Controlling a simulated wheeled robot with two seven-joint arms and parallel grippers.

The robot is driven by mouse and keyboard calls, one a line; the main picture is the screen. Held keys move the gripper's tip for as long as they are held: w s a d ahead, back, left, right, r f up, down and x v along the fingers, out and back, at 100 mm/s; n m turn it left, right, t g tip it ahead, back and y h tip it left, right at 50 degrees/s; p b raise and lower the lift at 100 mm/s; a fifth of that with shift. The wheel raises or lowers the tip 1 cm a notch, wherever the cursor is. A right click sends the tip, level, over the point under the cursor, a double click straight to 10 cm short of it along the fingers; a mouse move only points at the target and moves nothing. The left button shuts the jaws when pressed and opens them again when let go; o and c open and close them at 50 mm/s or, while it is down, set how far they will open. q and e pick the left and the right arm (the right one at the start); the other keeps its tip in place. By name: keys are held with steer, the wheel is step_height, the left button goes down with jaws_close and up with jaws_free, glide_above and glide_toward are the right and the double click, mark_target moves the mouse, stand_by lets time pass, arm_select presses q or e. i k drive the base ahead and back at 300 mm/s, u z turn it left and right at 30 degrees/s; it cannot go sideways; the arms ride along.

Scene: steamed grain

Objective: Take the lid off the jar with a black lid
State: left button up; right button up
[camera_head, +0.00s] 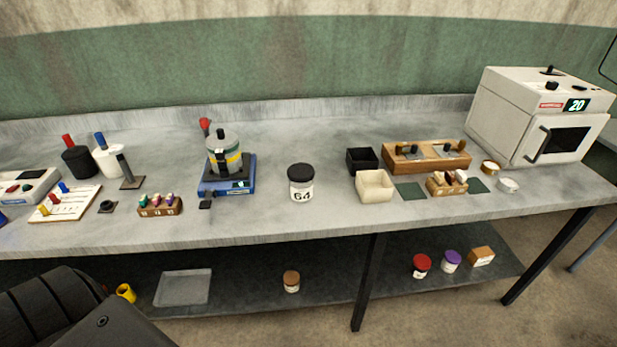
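A jar (301,190) with a white label reading 64 stands upright near the middle of the grey bench. Its black lid (301,171) sits on top of it. Neither of my grippers shows in the head view. A dark arm part of mine fills the lower left corner. Nothing touches the jar or its lid.
The grey bench (270,222) is clear just around the jar. A blue hotplate (227,187) with a pot stands to its left. A black box (362,160) and a cream box (374,188) stand to its right. An oven (540,115) stands far right.

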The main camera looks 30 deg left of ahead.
mark_target(300, 194)
steer(key=z, duration=0.05)
steer(key=k, duration=1.05)
steer(key=u, duration=0.95)
steer(key=i, duration=1.1)
steer(key=z, duration=0.25)
